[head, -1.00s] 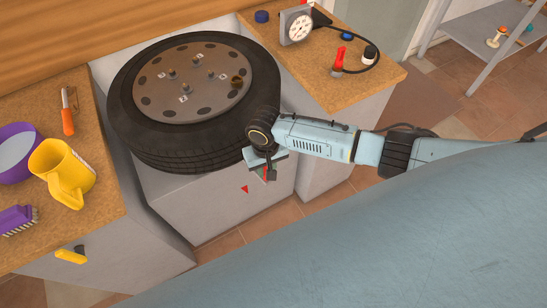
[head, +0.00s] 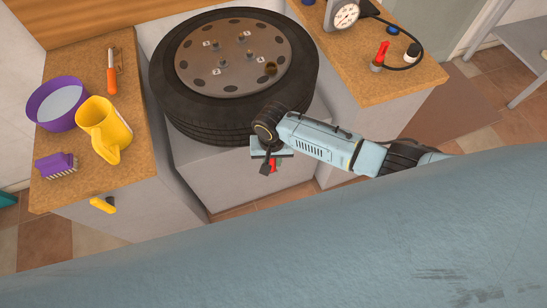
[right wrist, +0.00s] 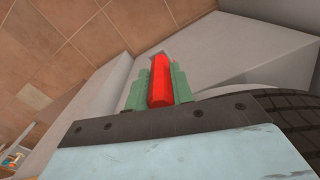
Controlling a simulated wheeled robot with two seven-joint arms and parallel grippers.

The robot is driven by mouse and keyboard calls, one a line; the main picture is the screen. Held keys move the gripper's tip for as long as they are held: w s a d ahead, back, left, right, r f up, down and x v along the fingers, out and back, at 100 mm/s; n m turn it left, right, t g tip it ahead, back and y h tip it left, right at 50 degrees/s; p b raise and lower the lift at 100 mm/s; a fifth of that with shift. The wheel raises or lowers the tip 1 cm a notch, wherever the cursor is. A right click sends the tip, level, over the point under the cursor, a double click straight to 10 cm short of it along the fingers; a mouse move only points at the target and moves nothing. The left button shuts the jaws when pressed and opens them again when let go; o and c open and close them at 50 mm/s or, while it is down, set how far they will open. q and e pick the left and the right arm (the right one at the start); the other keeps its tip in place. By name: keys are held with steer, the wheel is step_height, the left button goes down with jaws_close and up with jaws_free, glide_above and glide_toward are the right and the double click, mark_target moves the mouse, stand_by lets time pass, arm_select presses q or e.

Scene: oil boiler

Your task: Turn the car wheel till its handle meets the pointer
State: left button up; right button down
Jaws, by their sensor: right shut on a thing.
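The car wheel (head: 190,105) lies flat on a grey block (head: 205,172), its grey-brown hub facing up. My right gripper (head: 272,160) is low at the tyre's near side, in front of the block. In the right wrist view its green fingers are shut on a red handle (right wrist: 160,82). In the head view red shows just below the gripper; I cannot tell how much of it is handle and how much is the pointer. The gripper hides where they would meet. My left gripper is not in view.
On the left bench are a purple bowl (head: 45,112), a yellow jug (head: 103,130), a purple brush (head: 56,166) and an orange-handled tool (head: 111,78). The right bench holds a gauge (head: 345,15) with a hose and a red-handled item (head: 381,56).

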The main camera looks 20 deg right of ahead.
steer(key=c, duration=1.2)
jaws_free()
step_height(320, 180, up, 13)
steer(key=p, duration=0.3)
steer(key=shift+r+p, duration=0.2)
steer(key=shift+p, duration=0.1)
steer(key=shift+s, duration=0.1)
